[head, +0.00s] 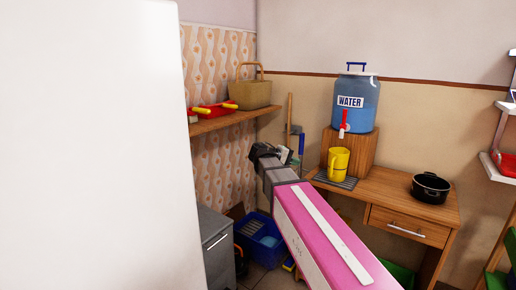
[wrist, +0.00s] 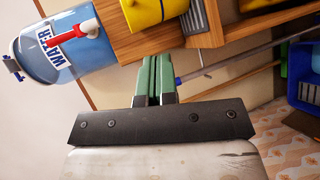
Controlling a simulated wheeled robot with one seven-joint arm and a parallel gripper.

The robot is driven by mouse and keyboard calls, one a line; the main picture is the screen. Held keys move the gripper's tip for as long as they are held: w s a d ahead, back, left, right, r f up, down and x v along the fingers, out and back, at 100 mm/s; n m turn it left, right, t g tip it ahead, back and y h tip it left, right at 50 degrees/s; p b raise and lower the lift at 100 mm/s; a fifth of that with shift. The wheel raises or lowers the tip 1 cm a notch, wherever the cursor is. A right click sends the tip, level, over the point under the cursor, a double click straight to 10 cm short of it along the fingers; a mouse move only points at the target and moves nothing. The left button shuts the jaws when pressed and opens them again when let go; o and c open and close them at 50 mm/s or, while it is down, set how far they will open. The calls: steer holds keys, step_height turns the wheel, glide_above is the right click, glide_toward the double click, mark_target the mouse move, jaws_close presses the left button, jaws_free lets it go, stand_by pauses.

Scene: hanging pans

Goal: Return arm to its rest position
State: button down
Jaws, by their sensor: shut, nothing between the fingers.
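My gripper (wrist: 157,75) shows in the wrist view with its two green fingers together and nothing between them. In the head view my pink arm reaches from the lower right toward the back corner, and my gripper (head: 285,154) is at its far end, small and partly hidden by the wrist. It appears in front of the corner, left of the wooden desk (head: 384,197) and below the wall shelf (head: 228,120). I cannot tell its exact distance from either.
A black pot (head: 430,188), a yellow mug (head: 338,163) and a blue water dispenser (head: 356,102) are at the desk. A blue crate (head: 262,238) is on the floor. A white surface (head: 90,150) fills the left.

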steer(key=s+d+f+m+g+y, duration=0.1)
steer(key=s+f+y, duration=0.3)
steer(key=f, duration=0.6)
steer(key=s+d+f+m+g+y, duration=0.1)
steer(key=s+f+y, duration=0.3)
steer(key=s+f, duration=0.5)
steer(key=s+d+f+m+g+y, duration=0.1)
steer(key=s+f+y, duration=0.4)
steer(key=f, duration=0.7)
steer(key=shift+s+d+f+m+g, duration=0.3)
steer(key=shift+s+m+g, duration=0.45)
steer(key=shift+g, duration=0.25)
